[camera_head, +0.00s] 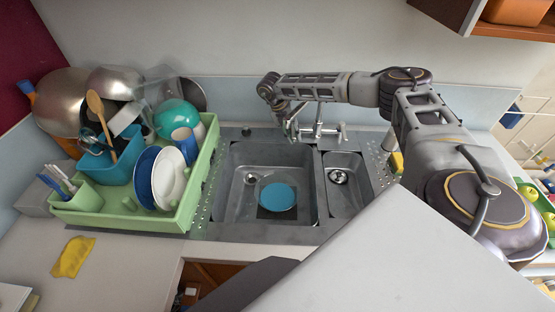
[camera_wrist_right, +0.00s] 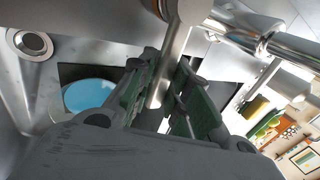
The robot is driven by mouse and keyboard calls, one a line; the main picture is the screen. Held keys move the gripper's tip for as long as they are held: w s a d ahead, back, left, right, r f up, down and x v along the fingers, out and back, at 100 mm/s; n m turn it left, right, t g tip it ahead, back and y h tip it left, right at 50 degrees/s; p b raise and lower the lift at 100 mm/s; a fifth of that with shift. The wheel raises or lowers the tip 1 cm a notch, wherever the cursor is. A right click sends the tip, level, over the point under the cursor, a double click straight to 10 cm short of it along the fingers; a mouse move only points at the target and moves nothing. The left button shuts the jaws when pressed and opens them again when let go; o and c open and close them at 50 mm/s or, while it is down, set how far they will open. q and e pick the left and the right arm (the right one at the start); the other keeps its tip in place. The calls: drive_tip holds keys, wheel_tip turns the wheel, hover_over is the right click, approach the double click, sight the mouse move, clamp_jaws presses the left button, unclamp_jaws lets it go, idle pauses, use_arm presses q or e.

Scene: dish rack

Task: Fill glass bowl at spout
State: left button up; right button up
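A round blue dish or disc (camera_head: 277,197) lies on the floor of the large sink basin (camera_head: 238,200); I cannot tell if it is the glass bowl. It also shows in the right wrist view (camera_wrist_right: 90,95). A clear, glassy shape (camera_head: 165,88) stands at the back of the dish rack. The metal tap (camera_head: 322,128) is behind the sink. My right gripper (camera_head: 290,132) is at the tap. In the right wrist view, its green-padded fingers (camera_wrist_right: 165,105) are spread, with a metal bar of the tap (camera_wrist_right: 172,62) between them. My left gripper is not in view.
A green dish rack (camera_head: 120,217) full of plates, pots and utensils stands left of the sink. A small basin (camera_head: 343,205) is to the right. A yellow cloth (camera_head: 73,257) lies on the front left counter. The large basin is clear around the blue disc.

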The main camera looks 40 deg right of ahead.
drive_tip(key=o, duration=0.4)
drive_tip(key=shift+p+v, duration=0.7)
drive_tip(key=shift+v, duration=0.35)
idle(0.4)
drive_tip(key=shift+p+v, duration=0.65)
drive_tip(key=shift+v, duration=0.25)
drive_tip(key=shift+p+v, duration=1.3)
drive_tip(key=shift+v, duration=0.75)
